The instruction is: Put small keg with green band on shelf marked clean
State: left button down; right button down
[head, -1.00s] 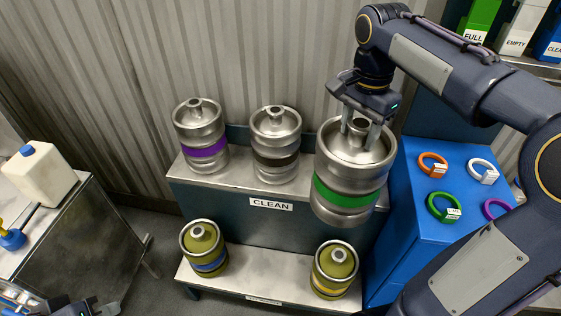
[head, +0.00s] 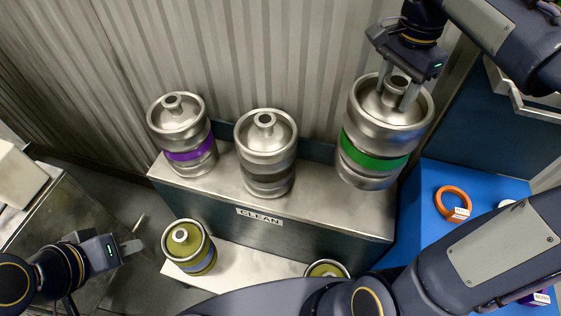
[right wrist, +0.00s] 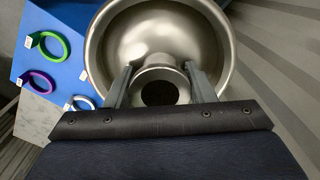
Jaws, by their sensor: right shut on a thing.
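The small steel keg with the green band (head: 375,150) hangs upright from my right gripper (head: 398,90), which is shut on its neck. The keg is over the right end of the upper shelf marked CLEAN (head: 322,208); I cannot tell whether its base touches the shelf. In the right wrist view the fingers (right wrist: 160,85) straddle the keg's neck (right wrist: 158,72) inside its top rim. My left gripper (head: 130,248) is empty at the lower left, away from the kegs; its finger gap is not clear.
A purple-banded keg (head: 188,150) and a dark-banded keg (head: 268,172) stand on the CLEAN shelf. Olive-topped kegs, one blue-banded (head: 190,245), are on the lower shelf (head: 240,262). A blue surface with coloured rings, one orange (head: 453,204), lies at right. A corrugated wall is behind.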

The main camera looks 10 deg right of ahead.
aim_at(387, 110)
jog(key=shift+w+d, duration=0.25)
jog(key=shift+w, duration=0.1)
notch_tip(387, 110, down, 18)
jog(key=shift+s+a+r, duration=0.1)
dwell(0.4)
jog(key=shift+f, duration=0.25)
jog(key=c, duration=0.6)
grip_release()
jog(key=shift+c, duration=0.2)
notch_tip(387, 110, up, 12)
jog(key=shift+s+r, duration=0.1)
jog(key=s+a+f+n+t+y, duration=0.2)
jog(key=s+a+n, duration=0.3)
jog(key=s, duration=0.3)
jog(key=s+a+f+n+t+y, duration=0.1)
jog(key=s+a+f+n+t, duration=0.2)
jog(key=s+a+n, duration=0.3)
jog(key=shift+s+f+n+t+y, duration=0.3)
jog(key=shift+s+n+y, duration=0.1)
jog(key=shift+s+n, duration=0.65)
